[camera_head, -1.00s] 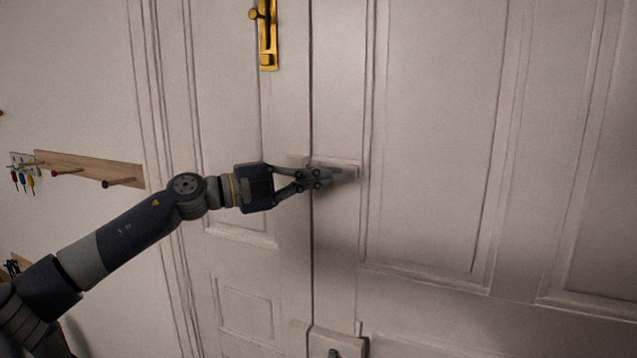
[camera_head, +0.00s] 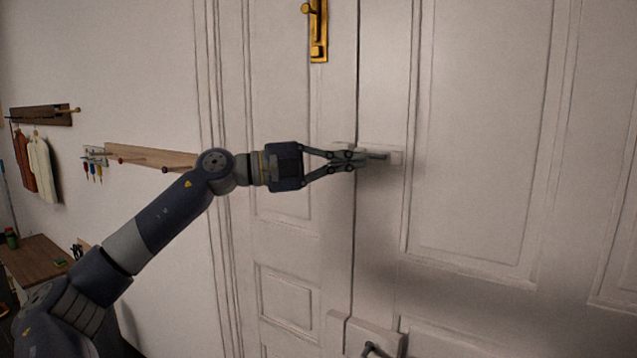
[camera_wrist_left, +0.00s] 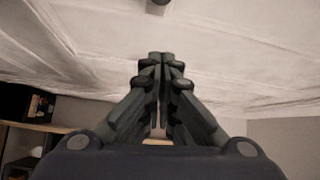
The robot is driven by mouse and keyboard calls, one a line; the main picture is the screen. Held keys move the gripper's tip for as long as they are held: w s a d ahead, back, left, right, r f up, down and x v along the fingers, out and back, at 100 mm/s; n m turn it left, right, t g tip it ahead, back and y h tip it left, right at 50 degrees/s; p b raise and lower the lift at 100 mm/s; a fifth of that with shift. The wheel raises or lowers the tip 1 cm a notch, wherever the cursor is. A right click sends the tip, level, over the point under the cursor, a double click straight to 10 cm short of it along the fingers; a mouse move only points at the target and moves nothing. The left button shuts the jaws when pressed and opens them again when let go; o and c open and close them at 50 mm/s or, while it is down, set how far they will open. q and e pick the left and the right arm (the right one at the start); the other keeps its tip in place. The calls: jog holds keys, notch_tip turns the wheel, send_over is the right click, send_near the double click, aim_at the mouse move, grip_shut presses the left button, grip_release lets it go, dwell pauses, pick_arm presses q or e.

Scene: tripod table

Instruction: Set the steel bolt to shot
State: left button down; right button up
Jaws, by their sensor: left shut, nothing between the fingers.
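A short grey bar (camera_head: 378,156), which looks like part of the steel bolt, lies level at a pale block (camera_head: 397,159) beside the seam between the door panels. My left gripper (camera_head: 358,159) is shut and empty in front of the seam, its fingertips at the left end of the bar. The fingers hide much of the fitting; whether they touch it I cannot tell. In the left wrist view the fingertips (camera_wrist_left: 161,60) are together, with the pale panelled surface beyond. My right gripper is not in view.
A pale block with a dark handle (camera_head: 373,350) sits low on the seam. Left are a peg rail (camera_head: 150,157), hanging clothes (camera_head: 38,165) and a wooden table (camera_head: 35,265).

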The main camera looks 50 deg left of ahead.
pick_arm(q)
jog(key=b+v, duration=0.1)
jog(key=v, duration=0.2)
jog(key=b+v, duration=0.1)
jog(key=v, duration=0.1)
jog(key=shift+s+a+f+b, duration=0.1)
jog(key=shift+s+a+b, duration=0.05)
jog(key=shift+a+b, duration=0.3)
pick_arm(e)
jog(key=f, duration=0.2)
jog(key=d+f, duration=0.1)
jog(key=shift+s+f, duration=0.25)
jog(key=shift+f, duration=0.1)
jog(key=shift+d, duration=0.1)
